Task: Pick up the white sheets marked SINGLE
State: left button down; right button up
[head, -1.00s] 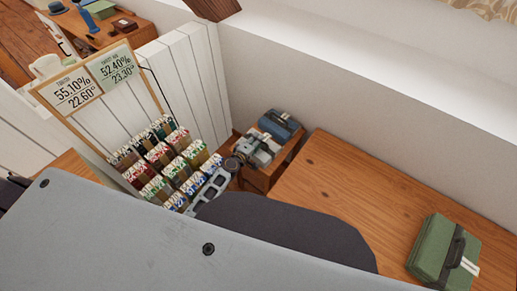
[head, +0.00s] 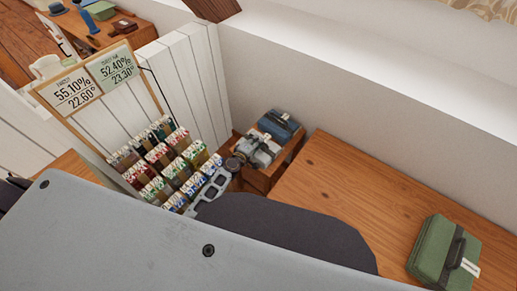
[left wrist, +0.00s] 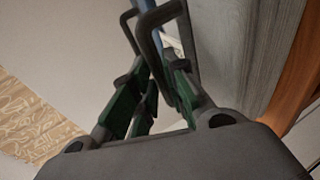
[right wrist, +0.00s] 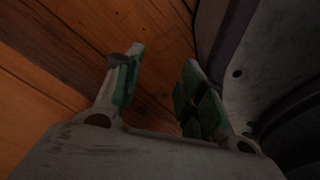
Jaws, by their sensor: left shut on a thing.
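The white sheets (head: 265,157), a pale pack, show in the head view at the small wooden stand by the wall, partly covered by my left gripper (head: 256,148). I cannot read a SINGLE mark. In the left wrist view a dark looped handle (left wrist: 146,32) lies at the green-padded fingers of my left gripper (left wrist: 146,88). The left gripper is shut on the white sheets, apparently by this handle. My right gripper (right wrist: 160,78) is open and empty, with brown wooden boards beyond it in the right wrist view.
A blue pack (head: 277,124) lies just behind the white one on the small stand (head: 262,183). A green pack (head: 436,250) lies on the wooden surface (head: 340,190) at right, otherwise clear. A rack of colored packets (head: 165,160) stands close left of the gripper, below a sign board (head: 95,78).

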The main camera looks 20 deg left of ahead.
pick_arm(q)
jog(key=shift+a+r, duration=0.15)
pick_arm(e)
jog(key=shift+r, duration=0.1)
dwell(0.6)
pick_arm(q)
jog(key=shift+r+p, duration=0.6)
jog(key=shift+p, duration=0.1)
notch_tip(320, 180, up, 4)
jog(key=p, duration=0.2)
jog(key=shift+f+p, duration=0.2)
jog(key=shift+p, duration=0.1)
jog(key=shift+w+r+p, duration=0.1)
jog(key=shift+r+p, duration=1.5)
jog(key=shift+r, duration=0.95)
pick_arm(e)
jog(key=s+d+r, duration=0.2)
jog(key=s, duration=0.7)
jog(key=shift+s+d+r+g, duration=0.25)
jog(key=shift+s+d+g, duration=0.05)
jog(key=shift+d+g, duration=0.1)
jog(key=shift+s+a, duration=0.2)
jog(key=shift+a, duration=0.1)
